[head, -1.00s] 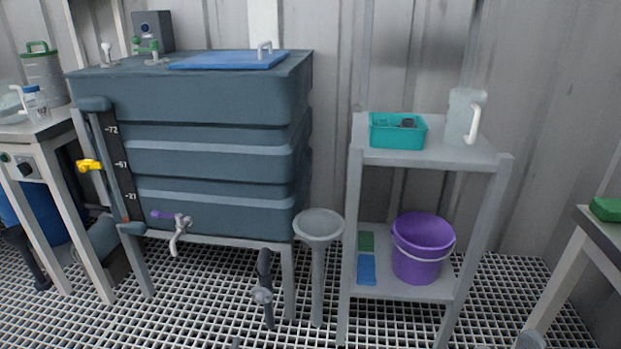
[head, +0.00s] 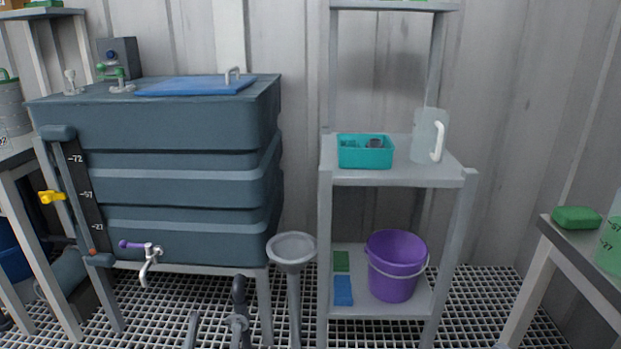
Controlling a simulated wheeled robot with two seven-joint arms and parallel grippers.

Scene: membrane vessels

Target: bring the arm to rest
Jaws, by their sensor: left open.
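Only a small part of my left gripper (head: 192,330) shows, as a narrow grey finger at the bottom edge, left of the centre. It is open, and I see nothing held in it. It appears in front of the floor grating, below the blue-grey tank (head: 200,185) and left of the dark pipe (head: 239,290). The rest of my left arm is below the picture. My right gripper is out of view.
The tank has a purple-handled tap (head: 148,250) low on its front. A grey funnel (head: 292,243) stands between it and a rack (head: 400,175) holding a teal box (head: 365,152), a jug (head: 427,135) and a purple bucket (head: 396,265). A table with a green block (head: 577,217) is at right.

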